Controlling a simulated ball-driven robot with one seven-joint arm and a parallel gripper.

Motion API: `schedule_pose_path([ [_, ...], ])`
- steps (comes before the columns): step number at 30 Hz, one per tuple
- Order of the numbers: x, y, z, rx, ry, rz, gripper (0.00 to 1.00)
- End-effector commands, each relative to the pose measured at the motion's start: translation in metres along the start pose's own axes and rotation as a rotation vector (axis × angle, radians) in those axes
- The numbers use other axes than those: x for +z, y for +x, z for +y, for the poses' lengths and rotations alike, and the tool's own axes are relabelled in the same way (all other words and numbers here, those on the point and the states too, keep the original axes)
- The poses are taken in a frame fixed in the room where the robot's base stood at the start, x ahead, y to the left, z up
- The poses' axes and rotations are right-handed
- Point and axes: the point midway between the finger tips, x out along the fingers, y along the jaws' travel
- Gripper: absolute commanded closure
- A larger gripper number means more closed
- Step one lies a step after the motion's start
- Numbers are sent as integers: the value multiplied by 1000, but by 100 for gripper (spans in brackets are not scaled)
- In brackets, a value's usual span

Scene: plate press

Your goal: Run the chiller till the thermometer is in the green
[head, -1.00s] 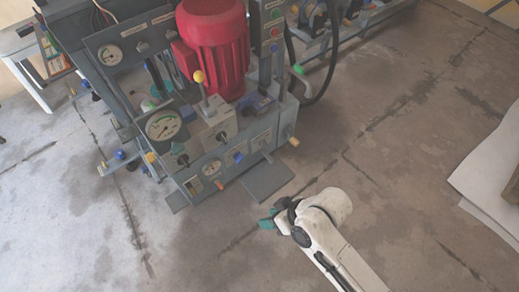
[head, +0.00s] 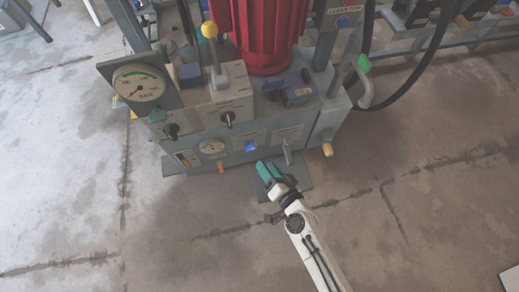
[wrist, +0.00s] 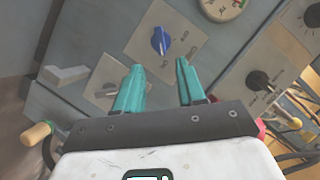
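A small round gauge (head: 212,146) is on the machine's front panel and shows partly at the top of the wrist view (wrist: 221,8); its face has a little green, but its reading is too small to tell. A larger gauge (head: 139,85) with a green arc stands above left. I cannot tell by label which is the thermometer or which control is the chiller's. A blue knob (head: 250,146) on a light plate is right of the small gauge; in the wrist view the knob (wrist: 160,41) is beyond my fingertips. My gripper (head: 268,171) is open and empty, apart from the panel; its teal fingers (wrist: 160,68) are spread.
Black knobs (head: 228,118) (head: 171,130), a yellow-ball lever (head: 209,30) and a grey lever (head: 287,152) surround the panel. A tan-tipped handle (head: 327,150) sticks out at the right corner. A black hose (head: 425,75) hangs right. The floor in front is clear.

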Motion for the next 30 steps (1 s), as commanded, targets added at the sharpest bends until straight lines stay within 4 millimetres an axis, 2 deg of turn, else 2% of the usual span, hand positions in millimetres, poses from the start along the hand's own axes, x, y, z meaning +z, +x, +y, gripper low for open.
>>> schedule_pose_path([
  [1, 0, 12, 0, -2, 0, 1, 61],
  [6, 0, 42, 0, -2, 1, 0, 61],
  [12, 1, 69, 0, -1, -1, 0, 61],
  [18, 0, 79, 0, -1, -1, -1, 61],
  [26, 0, 79, 0, -1, -1, -1, 61],
  [30, 0, 79, 0, -1, -1, -1, 73],
])
